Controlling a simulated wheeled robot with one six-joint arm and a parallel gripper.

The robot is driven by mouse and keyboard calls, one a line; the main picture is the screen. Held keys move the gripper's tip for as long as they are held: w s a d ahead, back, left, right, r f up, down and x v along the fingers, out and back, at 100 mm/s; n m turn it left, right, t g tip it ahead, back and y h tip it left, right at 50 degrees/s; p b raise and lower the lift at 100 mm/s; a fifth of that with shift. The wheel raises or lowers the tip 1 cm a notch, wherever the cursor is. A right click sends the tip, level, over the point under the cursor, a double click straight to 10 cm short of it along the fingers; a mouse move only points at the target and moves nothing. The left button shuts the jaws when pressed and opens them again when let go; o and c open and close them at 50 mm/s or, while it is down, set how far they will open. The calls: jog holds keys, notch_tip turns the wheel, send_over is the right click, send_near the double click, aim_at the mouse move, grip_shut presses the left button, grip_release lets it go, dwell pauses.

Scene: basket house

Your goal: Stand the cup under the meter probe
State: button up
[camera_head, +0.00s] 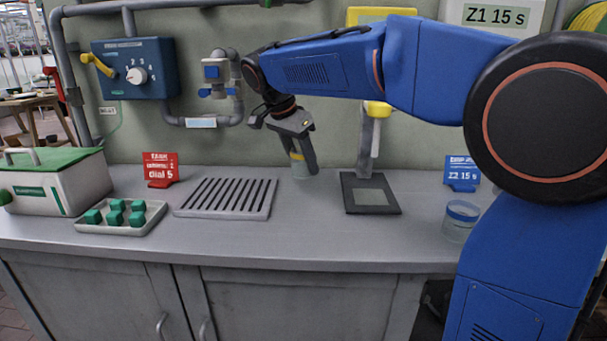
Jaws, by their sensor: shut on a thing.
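My gripper (302,158) points down at the back of the bench, shut on a clear cup (300,172) with a yellow band. The cup is upright; I cannot tell whether its bottom touches the bench. To its right stands the meter (381,17), yellow at the top and partly hidden behind my blue arm. Its pale probe (376,136) hangs below a yellow part, above a dark base (384,210) with a lighter square pad. Nothing stands on the pad. A second clear cup (459,229) with a blue rim stands at the right, near the front edge.
A slotted drain grate (225,197) lies left of my gripper. Further left are a tray (141,228) of green cubes, a green-lidded box (50,190) and a red sign (160,169). A blue sign (461,173) stands at right. The bench front before the base is clear.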

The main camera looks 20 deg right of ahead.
aim_at(303, 174)
jog(key=shift+f, duration=1.85)
jog(key=shift+f, duration=0.1)
jog(key=o, duration=1.1)
